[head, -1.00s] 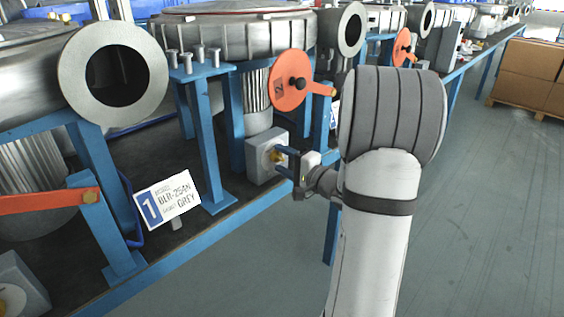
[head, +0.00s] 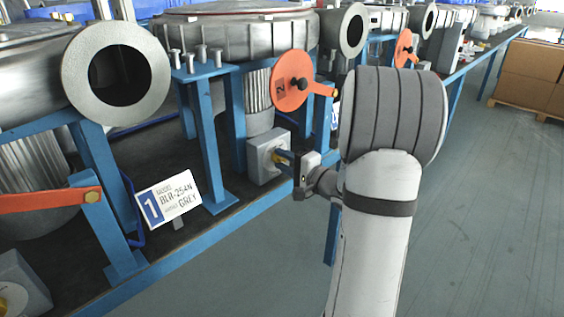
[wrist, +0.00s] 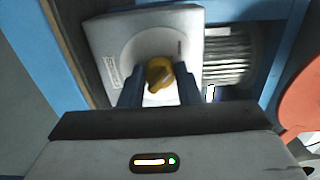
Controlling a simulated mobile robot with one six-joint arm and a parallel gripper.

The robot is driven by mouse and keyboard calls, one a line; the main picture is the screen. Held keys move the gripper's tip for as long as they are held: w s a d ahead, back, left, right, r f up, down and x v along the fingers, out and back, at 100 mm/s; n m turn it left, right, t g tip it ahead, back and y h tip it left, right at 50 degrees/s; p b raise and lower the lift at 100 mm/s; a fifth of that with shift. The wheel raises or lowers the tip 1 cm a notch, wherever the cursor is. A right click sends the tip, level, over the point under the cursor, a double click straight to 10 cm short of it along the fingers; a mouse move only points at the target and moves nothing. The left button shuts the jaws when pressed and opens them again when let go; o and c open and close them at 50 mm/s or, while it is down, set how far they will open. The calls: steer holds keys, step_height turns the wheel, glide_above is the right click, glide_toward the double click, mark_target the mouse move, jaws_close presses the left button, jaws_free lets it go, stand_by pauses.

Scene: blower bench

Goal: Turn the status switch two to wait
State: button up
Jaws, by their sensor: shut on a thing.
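The status switch is a grey box (head: 262,157) on the blue bench frame, under the second blower. Its yellow knob (wrist: 158,74) shows in the wrist view on a round pale plate. My gripper (head: 287,158) reaches the box from the right, and its blue fingers are shut on the knob. In the wrist view the fingers (wrist: 159,90) stand on either side of the knob, which looks tilted. The fingers hide part of the knob in the head view. The label marks on the plate are too small to read.
An orange disc with a lever (head: 292,80) stands above the switch box. A number 1 sign (head: 168,199) and another grey switch box (head: 22,283) are at the left. A grey blower (head: 235,38) sits above. The floor at the right is clear up to the cardboard boxes (head: 540,70).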

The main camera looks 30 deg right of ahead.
steer(key=shift+d+m, duration=0.1)
steer(key=shift+m, duration=0.2)
steer(key=m, duration=0.3)
steer(key=shift+d+m+b, duration=0.1)
steer(key=shift+m+b, duration=0.2)
steer(key=shift+m, duration=0.1)
steer(key=m, duration=0.4)
steer(key=shift+f+p, duration=0.1)
steer(key=shift+p, duration=0.25)
steer(key=shift+m, duration=0.3)
steer(key=o, duration=1)
steer(key=shift+c, duration=0.2)
steer(key=v, duration=0.7)
steer(key=shift+s+p, duration=0.4)
steer(key=shift+p, duration=0.05)
steer(key=shift+d, duration=0.1)
